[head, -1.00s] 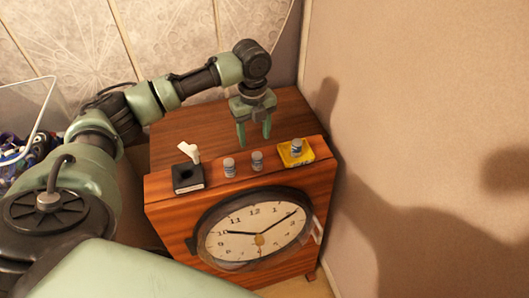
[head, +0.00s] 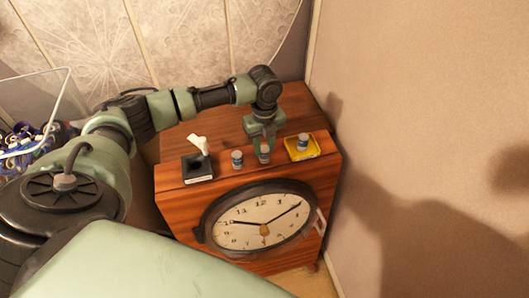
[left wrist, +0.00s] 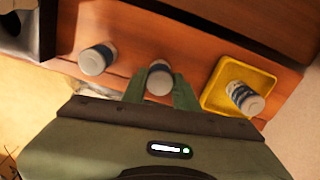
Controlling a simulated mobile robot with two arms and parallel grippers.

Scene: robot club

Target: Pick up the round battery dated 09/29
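Three small grey round batteries with blue-grey bands are on the wooden cabinet top, and no date is readable on any. The left battery (head: 237,159) stands near the front edge; it also shows in the left wrist view (left wrist: 97,59). The middle battery (head: 264,154) stands to its right. The right battery (head: 303,142) is on a yellow tray (head: 313,151). My left gripper (left wrist: 159,84) points down, open, with its fingers on either side of the middle battery (left wrist: 159,79). No clear grip shows. My right gripper is out of view.
A black block with a white piece (head: 198,165) stands left of the batteries. A round clock (head: 262,220) is on the cabinet's front, below the edge. A wall (head: 420,110) rises to the right. The cabinet top (head: 190,135) behind the batteries is mostly clear.

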